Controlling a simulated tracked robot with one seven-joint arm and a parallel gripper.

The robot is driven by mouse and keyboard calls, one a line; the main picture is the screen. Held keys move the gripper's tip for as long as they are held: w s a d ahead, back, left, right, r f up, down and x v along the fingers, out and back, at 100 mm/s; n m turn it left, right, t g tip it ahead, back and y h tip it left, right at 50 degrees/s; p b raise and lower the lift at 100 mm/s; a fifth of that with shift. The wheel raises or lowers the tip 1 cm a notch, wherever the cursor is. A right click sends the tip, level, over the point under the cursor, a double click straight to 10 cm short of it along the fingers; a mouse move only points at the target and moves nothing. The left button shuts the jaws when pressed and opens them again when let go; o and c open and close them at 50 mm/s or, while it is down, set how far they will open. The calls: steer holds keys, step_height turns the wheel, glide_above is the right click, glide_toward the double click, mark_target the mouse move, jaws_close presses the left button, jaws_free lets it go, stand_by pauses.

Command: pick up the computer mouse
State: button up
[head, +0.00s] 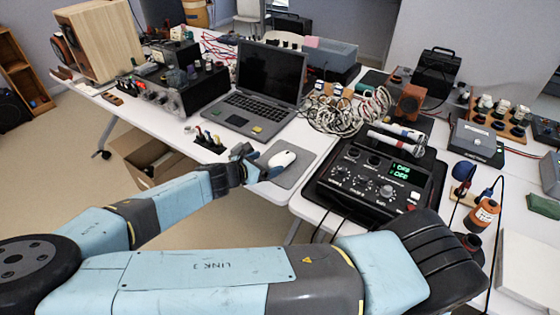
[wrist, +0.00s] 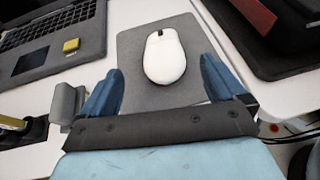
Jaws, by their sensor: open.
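A white computer mouse (head: 282,158) lies on a grey mouse pad (head: 296,172) near the front edge of the white table. In the wrist view the mouse (wrist: 164,57) sits ahead of and between my two blue fingers, with its wheel end pointing away. My gripper (head: 260,164) is open and empty, just left of the mouse in the head view. In the wrist view my gripper (wrist: 160,82) shows a wide gap between its fingers. I cannot tell the exact height of the fingers above the pad.
An open laptop (head: 262,85) stands behind the pad. A black device with knobs and a green display (head: 376,183) sits close on the right. Small coloured plugs on a black base (head: 209,138) are on the left. Tangled wires (head: 345,110) lie behind.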

mark_target(276, 160)
steer(key=shift+f+x, duration=0.2)
steer(key=shift+x, duration=3.4)
steer(key=shift+s, duration=0.15)
steer(key=c, duration=1.1)
steer(key=shift+r, duration=0.15)
